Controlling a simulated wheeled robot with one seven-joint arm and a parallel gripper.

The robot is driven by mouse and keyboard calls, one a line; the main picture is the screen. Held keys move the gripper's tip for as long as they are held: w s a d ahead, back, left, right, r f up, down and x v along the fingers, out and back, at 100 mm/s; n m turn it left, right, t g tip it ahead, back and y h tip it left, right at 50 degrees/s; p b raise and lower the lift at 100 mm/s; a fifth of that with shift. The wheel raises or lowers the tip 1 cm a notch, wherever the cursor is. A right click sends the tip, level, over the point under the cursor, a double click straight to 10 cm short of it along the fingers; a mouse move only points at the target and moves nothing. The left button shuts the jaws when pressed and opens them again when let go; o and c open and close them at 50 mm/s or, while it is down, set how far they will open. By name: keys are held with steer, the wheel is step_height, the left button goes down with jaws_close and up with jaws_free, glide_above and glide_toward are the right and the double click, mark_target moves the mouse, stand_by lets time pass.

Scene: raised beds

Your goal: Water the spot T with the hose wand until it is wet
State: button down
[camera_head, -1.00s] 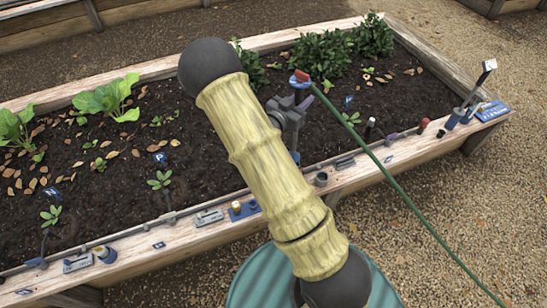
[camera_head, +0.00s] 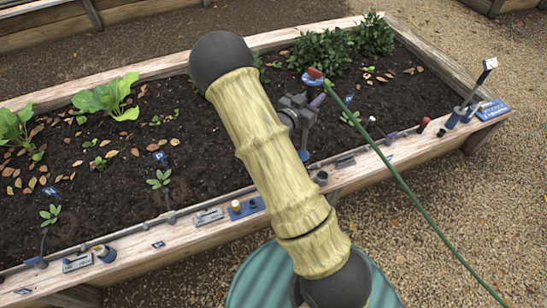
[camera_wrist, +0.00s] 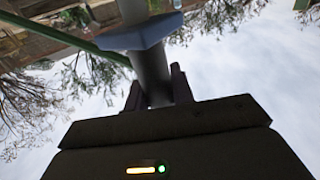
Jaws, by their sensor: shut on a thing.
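The hose wand (camera_head: 313,82) shows a blue and red part at its top, with the green hose running from it down to the lower right. My gripper (camera_head: 300,112) is shut on the wand and holds it over the right part of the bed. In the wrist view, the wand's grey tube (camera_wrist: 152,72) with a blue collar sits between the dark fingers of my gripper (camera_wrist: 158,92). A small blue marker (camera_head: 348,99) stands by a seedling just right of the wand; its letter is too small to read. I cannot tell which spot is T, and no water is visible.
The wooden raised bed (camera_head: 205,238) has a pipe and several small fittings along its front edge. Blue markers N (camera_head: 50,191) and P (camera_head: 160,156) stand by seedlings at left. Dense green bushes (camera_head: 322,52) grow at the back. Gravel (camera_head: 440,210) lies open at right.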

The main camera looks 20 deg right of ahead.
steer(key=d+b, duration=0.2)
steer(key=d, duration=0.9)
steer(key=shift+w+d, duration=0.2)
steer(key=shift+d, duration=0.15)
steer(key=shift+r, duration=0.1)
